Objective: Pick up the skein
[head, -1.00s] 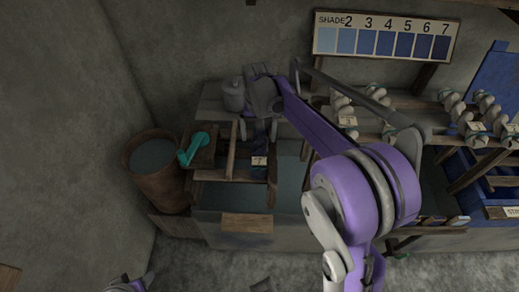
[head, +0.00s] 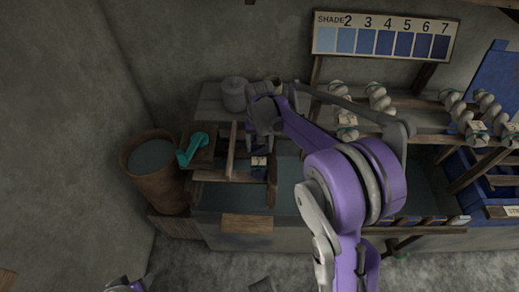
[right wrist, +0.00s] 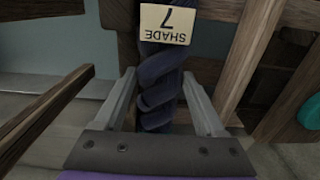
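The skein (right wrist: 158,75) is a dark blue twisted hank with a cream tag reading SHADE 7 (right wrist: 166,24). In the head view the tag (head: 259,161) shows at the wooden frame over the vat, but the skein is mostly hidden by my right gripper (head: 260,146). In the right wrist view my right gripper (right wrist: 160,76) has one finger on each side of the skein. Gaps show between the skein and both fingers, so it is open. A small purple and grey part of my left arm shows at the bottom left of the head view; its fingers are not clear.
Wooden bars (right wrist: 250,55) stand close beside the skein. A teal crank (head: 192,149) and a brown barrel (head: 157,180) are to the left. A grey jar (head: 233,95) stands behind.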

